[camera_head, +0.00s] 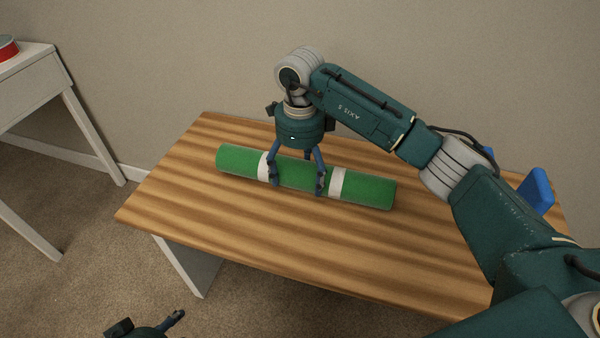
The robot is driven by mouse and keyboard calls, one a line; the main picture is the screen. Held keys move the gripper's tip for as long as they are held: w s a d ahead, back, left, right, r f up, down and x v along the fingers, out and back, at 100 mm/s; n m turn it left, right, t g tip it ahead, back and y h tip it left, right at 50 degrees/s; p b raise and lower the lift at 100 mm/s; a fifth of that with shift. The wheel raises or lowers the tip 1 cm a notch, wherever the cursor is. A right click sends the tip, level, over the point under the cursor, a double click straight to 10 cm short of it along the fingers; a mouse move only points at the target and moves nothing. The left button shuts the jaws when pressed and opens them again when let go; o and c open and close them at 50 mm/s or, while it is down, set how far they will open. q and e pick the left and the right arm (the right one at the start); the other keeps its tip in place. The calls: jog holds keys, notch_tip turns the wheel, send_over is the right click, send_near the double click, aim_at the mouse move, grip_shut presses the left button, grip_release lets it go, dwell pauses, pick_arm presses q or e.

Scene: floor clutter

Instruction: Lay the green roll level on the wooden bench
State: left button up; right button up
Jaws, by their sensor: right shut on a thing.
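The green roll (355,189) has two white bands and lies lengthwise across the wooden bench (230,225), its left end a little farther back than its right. It appears to rest on the bench top; I cannot tell whether a small gap is beneath it. My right gripper (296,184) points down from above and is shut on the roll between and over the white bands. My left gripper (160,328) shows only in part at the bottom edge, and its fingers are mostly out of frame.
A blue object (538,190) stands at the bench's right end, partly behind my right arm. A white desk (35,85) with a red round tin (8,50) is at the far left. The bench's front and left are clear. A wall is close behind.

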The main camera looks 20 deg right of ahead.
pick_arm(q)
jog(key=shift+w+d+r, duration=0.1)
jog(key=shift+w, duration=0.1)
jog(key=shift+w+d+r, duration=0.1)
jog(key=shift+w+r, duration=0.05)
jog(key=shift+w, duration=0.1)
pick_arm(e)
jog(key=shift+f, duration=0.1)
pick_arm(q)
jog(key=shift+w+t, duration=0.1)
jog(key=shift+t, duration=0.2)
jog(key=shift+w+d+r, duration=0.1)
jog(key=shift+w, duration=0.15)
pick_arm(e)
jog(key=shift+f, duration=0.15)
pick_arm(q)
jog(key=shift+w+r, duration=0.1)
jog(key=shift+w, duration=0.1)
pick_arm(e)
jog(key=shift+f, duration=0.1)
pick_arm(q)
jog(key=shift+w+d+r+t, duration=0.1)
jog(key=shift+t, duration=0.2)
pick_arm(e)
jog(key=o, duration=1.2)
jog(key=shift+o, duration=0.9)
